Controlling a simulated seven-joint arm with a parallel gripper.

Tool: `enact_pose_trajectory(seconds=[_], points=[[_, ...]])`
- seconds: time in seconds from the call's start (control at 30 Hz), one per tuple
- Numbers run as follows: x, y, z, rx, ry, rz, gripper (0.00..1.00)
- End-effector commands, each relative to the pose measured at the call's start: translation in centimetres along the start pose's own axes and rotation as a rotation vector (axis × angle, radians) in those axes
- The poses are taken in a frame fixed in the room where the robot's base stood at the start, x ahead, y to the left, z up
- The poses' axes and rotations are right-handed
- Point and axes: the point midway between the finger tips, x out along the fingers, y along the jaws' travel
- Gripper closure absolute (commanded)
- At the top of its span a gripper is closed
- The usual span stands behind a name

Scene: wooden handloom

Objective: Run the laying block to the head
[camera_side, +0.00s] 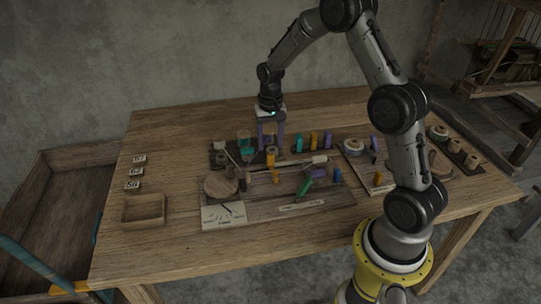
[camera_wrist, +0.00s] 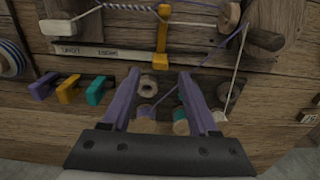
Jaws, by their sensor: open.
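My gripper (camera_side: 270,146) points down over the back of the rope board, its two purple fingers apart. In the wrist view the open fingers (camera_wrist: 159,80) have a small wooden ring (camera_wrist: 148,87) in line between them, below the tips; nothing is gripped. A twisted pale cord (camera_wrist: 125,8) runs to an orange upright (camera_wrist: 162,38). To its right, separate strands lead past a round wooden piece (camera_wrist: 231,15). I cannot tell for sure which piece is the laying block or which end is the head.
Purple (camera_wrist: 43,86), orange (camera_wrist: 69,88) and teal (camera_wrist: 98,90) blocks stand beside the fingers. Spools (camera_wrist: 180,120) sit below them. In the side view, a round wooden disc (camera_side: 220,184), a printed card (camera_side: 223,215) and an open tray (camera_side: 144,208) lie left. The table's front is clear.

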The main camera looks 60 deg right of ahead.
Motion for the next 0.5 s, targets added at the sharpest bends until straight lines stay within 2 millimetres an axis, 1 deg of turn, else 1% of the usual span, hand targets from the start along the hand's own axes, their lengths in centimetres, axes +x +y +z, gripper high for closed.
enact_pose_trajectory(seconds=[0.03, 0.2, 0.33, 0.5], points=[[1.1, 0.0, 0.1, 0.000, -0.005, 0.002, 0.40], [3.7, 0.0, 0.1, 0.000, -0.003, 0.001, 0.40], [5.0, 0.0, 0.0, 0.000, -0.001, 0.000, 0.40], [5.6, 0.0, 0.0, 0.000, 0.000, 0.000, 0.40]])
